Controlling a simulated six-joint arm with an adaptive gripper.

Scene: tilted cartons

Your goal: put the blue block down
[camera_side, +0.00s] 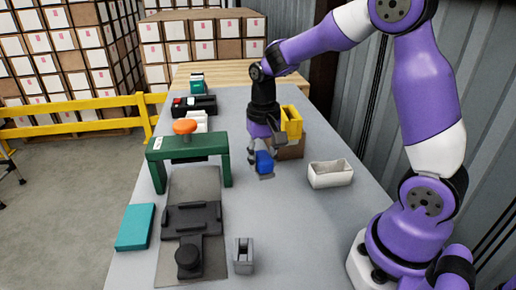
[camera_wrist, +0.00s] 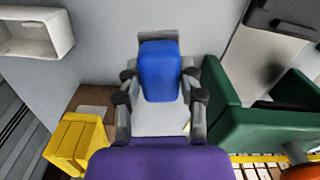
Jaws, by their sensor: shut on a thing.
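The blue block (camera_side: 264,162) is between the fingers of my gripper (camera_side: 263,167) in the side view. In the wrist view, the blue block (camera_wrist: 160,70) fills the space between the fingertips of my gripper (camera_wrist: 159,85), which is shut on it. The block is over the grey table (camera_side: 290,220), in the middle, between the green frame and the white bin. A small dark patch lies just under the block. I cannot tell whether the block touches the table.
A white open bin (camera_side: 331,173) stands to the right. A yellow crate (camera_side: 292,122) and a brown carton (camera_side: 289,150) are close behind my gripper. A green frame (camera_side: 221,160) with an orange knob stands left.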

